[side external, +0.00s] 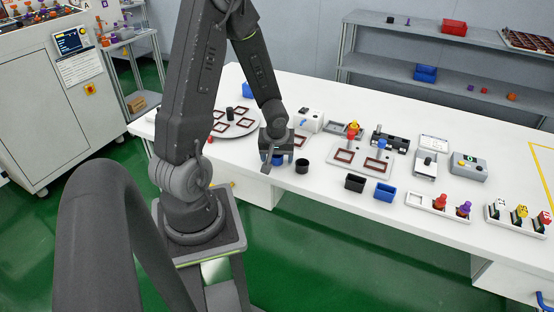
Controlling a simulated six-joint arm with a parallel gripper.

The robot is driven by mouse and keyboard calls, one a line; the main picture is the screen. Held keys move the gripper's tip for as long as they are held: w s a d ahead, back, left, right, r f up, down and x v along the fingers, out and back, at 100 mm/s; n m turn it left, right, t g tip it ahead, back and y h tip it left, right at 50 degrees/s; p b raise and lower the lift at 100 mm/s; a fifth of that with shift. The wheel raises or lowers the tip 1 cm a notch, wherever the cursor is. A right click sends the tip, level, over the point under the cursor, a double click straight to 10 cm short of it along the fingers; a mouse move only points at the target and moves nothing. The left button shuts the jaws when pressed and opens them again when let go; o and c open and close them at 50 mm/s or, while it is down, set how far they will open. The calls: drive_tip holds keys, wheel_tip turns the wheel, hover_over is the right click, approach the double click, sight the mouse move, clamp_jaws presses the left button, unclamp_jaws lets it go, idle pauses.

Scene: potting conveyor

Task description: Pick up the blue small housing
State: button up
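My gripper (272,172) points down over the front part of the white table, left of the middle. A small blue round piece (278,160) shows right at its fingers, partly hidden by them. I cannot tell whether the fingers touch it or how far apart they are. A black round cup (302,166) stands just to the right. Farther right, a small blue open box (384,192) stands beside a similar black open box (355,182), both apart from my gripper. The view does not settle which blue piece is the small housing.
A grey plate with dark red frames (362,158) lies behind the boxes. A round disc (238,128) with more frames is at left. A white device (309,120) stands close behind my gripper. Trays with coloured pieces (440,203) stand at right. The table's front edge is near.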

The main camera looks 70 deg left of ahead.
drive_tip(key=c, duration=0.9)
drive_tip(key=shift+r, duration=0.1)
